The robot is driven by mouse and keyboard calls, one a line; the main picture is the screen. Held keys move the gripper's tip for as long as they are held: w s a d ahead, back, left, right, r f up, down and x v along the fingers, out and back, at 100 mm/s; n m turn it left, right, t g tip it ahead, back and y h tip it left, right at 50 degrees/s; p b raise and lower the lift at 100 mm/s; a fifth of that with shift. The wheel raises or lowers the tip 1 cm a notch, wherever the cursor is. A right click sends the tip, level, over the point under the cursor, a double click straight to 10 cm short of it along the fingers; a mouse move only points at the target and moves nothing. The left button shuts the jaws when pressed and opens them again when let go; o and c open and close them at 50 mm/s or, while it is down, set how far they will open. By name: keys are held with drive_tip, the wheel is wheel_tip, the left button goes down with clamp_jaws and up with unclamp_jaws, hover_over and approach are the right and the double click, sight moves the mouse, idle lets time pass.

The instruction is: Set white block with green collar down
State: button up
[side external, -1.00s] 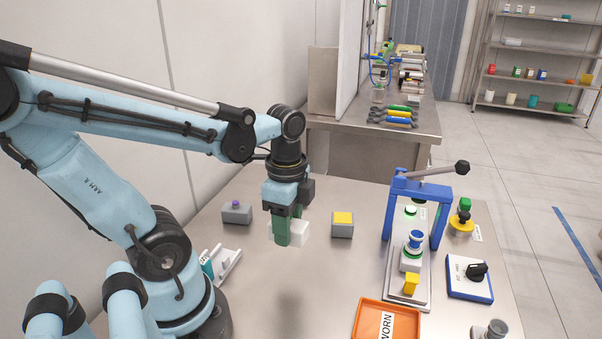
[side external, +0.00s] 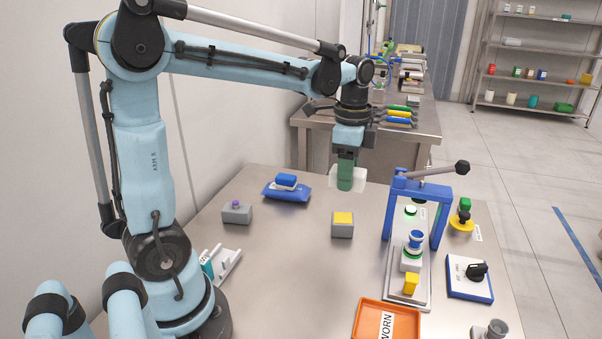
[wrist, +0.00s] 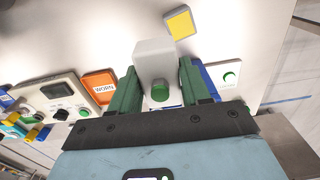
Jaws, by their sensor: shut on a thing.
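The white block (side external: 333,178) is held between the green fingers of my gripper (side external: 345,182), up above the table towards its back. In the wrist view the white block (wrist: 155,58) sits between both fingers of my gripper (wrist: 158,78), with a round green part, which looks like its collar, (wrist: 159,92) at its near end. In the side view a finger covers the middle of the block, and its green part cannot be made out. The steel table (side external: 290,260) lies below, with clear space under the block.
A grey box with a yellow top (side external: 342,224) stands in front of and below the block. A blue press frame (side external: 392,215) with a lever stands to the right. A blue object (side external: 287,187) and a purple-buttoned box (side external: 237,213) are left. An orange tray (side external: 370,318) is at the front.

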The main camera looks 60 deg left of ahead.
drive_tip(key=w+a+f, duration=0.2)
drive_tip(key=w+a, duration=0.3)
drive_tip(key=w, duration=0.3)
approach(365, 206)
wheel_tip(365, 206, down, 6)
drive_tip(key=shift+f, duration=0.1)
idle(0.4)
drive_tip(key=o, duration=1.1)
drive_tip(key=shift+f, duration=0.1)
